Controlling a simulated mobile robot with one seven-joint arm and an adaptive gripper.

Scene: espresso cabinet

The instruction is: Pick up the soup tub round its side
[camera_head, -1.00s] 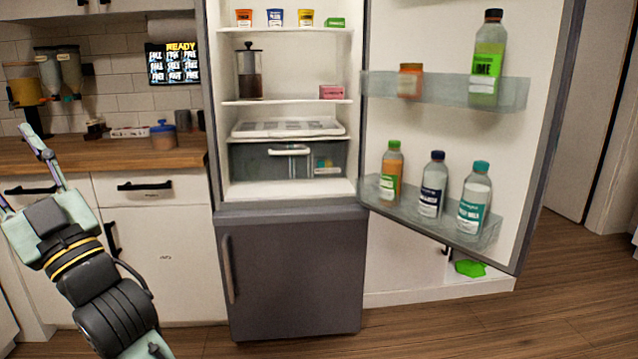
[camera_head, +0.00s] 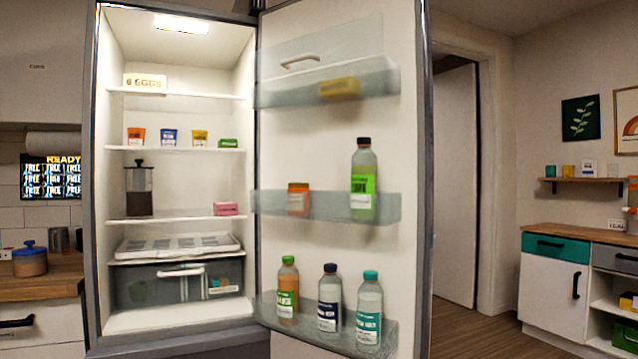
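Several small tubs stand in the open fridge, and I cannot read which one is soup. On an upper shelf stand an orange tub (camera_head: 136,136), a blue tub (camera_head: 169,136) and a yellow tub (camera_head: 199,138), left to right with gaps between them. An orange-brown tub (camera_head: 298,198) stands in the middle door bin, left of a green-labelled bottle (camera_head: 363,185). My gripper is out of view.
The fridge door (camera_head: 413,240) stands open to the right. A dark press jug (camera_head: 139,190) and pink box (camera_head: 227,208) are one shelf below. Several bottles fill the lower door bin (camera_head: 270,307).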

